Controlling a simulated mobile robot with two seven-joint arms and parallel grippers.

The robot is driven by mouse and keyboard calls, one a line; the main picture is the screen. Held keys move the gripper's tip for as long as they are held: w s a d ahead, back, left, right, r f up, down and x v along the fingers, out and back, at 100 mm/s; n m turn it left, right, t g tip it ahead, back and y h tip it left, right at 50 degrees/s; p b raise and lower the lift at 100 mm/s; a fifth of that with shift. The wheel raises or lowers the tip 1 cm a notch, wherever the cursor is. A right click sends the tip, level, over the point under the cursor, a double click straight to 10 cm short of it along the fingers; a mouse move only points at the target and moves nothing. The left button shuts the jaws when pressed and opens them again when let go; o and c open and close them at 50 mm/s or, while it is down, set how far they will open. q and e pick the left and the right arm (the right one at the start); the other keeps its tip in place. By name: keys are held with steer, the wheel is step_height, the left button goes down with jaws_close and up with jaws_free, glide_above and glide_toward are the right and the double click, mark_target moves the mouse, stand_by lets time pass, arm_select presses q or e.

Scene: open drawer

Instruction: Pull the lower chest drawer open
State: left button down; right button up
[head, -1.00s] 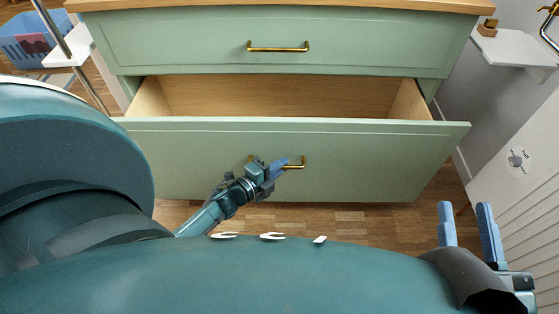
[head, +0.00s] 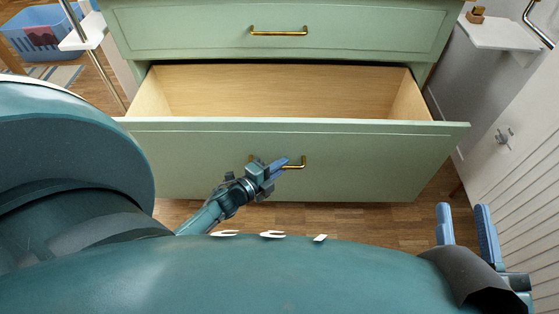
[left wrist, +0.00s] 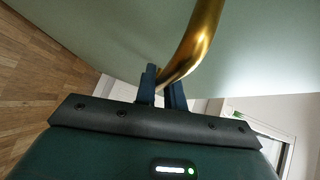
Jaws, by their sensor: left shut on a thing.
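The green chest's lower drawer (head: 350,165) stands well open, and its empty wooden inside (head: 285,90) shows from above. Its brass handle (head: 298,163) is on the middle of the drawer front. My left gripper (head: 279,168) is shut on this handle; the left wrist view shows the brass bar (left wrist: 190,45) running down to its two fingers (left wrist: 163,88). The fingers hide part of the handle. My right gripper (head: 465,225) is at the lower right, away from the chest, with its two blue fingers apart and nothing between them.
The upper drawer (head: 280,32) is closed, with its own brass handle (head: 278,31). A blue basket (head: 38,35) stands at the far left. A white shelf (head: 498,32) with a small wooden item is at the right, above a white panelled wall (head: 525,150). Wooden floor shows below the drawer.

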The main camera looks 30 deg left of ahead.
arm_select(q)
steer(key=c, duration=1.5)
jaws_free()
arm_select(e)
steer(key=shift+r, duration=0.1)
arm_select(q)
steer(key=shift+s, duration=0.1)
steer(key=p+v, duration=0.3)
steer(key=v, duration=1)
steer(key=shift+p, duration=0.35)
arm_select(e)
steer(key=shift+d+n+h, duration=0.4)
steer(key=shift+a+r, duration=0.1)
steer(key=shift+a, duration=0.05)
